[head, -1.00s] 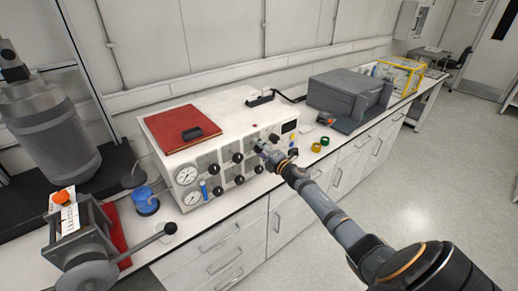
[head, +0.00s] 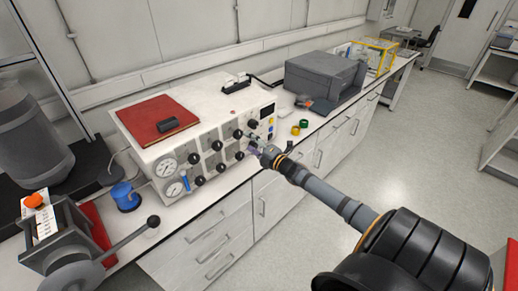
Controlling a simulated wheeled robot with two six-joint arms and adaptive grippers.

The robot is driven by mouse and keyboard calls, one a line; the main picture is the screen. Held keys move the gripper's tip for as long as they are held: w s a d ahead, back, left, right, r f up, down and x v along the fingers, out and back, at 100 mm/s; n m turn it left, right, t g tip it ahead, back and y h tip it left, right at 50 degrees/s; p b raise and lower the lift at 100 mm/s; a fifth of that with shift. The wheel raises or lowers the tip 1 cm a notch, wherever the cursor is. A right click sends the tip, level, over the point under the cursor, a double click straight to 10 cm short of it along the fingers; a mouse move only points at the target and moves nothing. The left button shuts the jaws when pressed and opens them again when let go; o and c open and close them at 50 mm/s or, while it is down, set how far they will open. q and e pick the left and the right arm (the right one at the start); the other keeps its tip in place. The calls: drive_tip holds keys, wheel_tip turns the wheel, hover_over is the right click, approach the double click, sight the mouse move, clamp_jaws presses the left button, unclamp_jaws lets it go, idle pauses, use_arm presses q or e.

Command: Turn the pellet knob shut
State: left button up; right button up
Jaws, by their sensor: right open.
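A white control box (head: 205,165) stands on the bench, with two rows of black knobs on its front. The upper row includes a left knob (head: 194,159), a middle knob (head: 217,145) and a right knob (head: 238,134). I cannot read the labels, so I cannot tell which is the pellet knob. My right gripper (head: 252,142) is open in front of the panel's right part, near the right-hand knobs. I cannot tell whether it touches one. My left gripper is not in view.
A red book (head: 155,115) with a dark object lies on the box. Left are gauges (head: 164,167), a blue container (head: 126,196) and a lever device (head: 75,245). Right are green and yellow rings (head: 299,127) and a grey printer-like machine (head: 325,75). The floor at right is clear.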

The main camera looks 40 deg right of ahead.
drive_tip(key=shift+s+d, duration=0.15)
drive_tip(key=shift+s, duration=2.05)
drive_tip(key=s+d+f+m+g+h, duration=0.2)
drive_tip(key=s+f+m, duration=0.1)
drive_tip(key=f, duration=0.6)
drive_tip(key=s+d+f+m+g+h, duration=0.1)
drive_tip(key=s+d+f+m+g, duration=0.15)
drive_tip(key=f, duration=0.65)
drive_tip(key=s+a+f+m+g+b, duration=0.1)
drive_tip(key=s+f+m+g, duration=0.1)
drive_tip(key=s+f+m, duration=0.5)
drive_tip(key=s+a+f+g, duration=0.15)
drive_tip(key=s+f, duration=0.45)
drive_tip(key=f, duration=0.6)
drive_tip(key=s+a+f+m+g, duration=0.2)
drive_tip(key=s+a+f, duration=0.3)
drive_tip(key=s, duration=0.4)
drive_tip(key=s+a+f+m+g, duration=0.3)
drive_tip(key=s+a+f, duration=0.3)
drive_tip(key=s, duration=0.3)
drive_tip(key=s+a+f+m+g+y, duration=0.1)
drive_tip(key=s+a+f+m+g, duration=0.2)
drive_tip(key=s+a+f, duration=0.3)
drive_tip(key=s, duration=0.3)
drive_tip(key=shift+s+f+g+b, duration=0.25)
drive_tip(key=shift+f+g+b, duration=0.1)
drive_tip(key=shift+g+b, duration=0.05)
drive_tip(key=shift+a, duration=0.1)
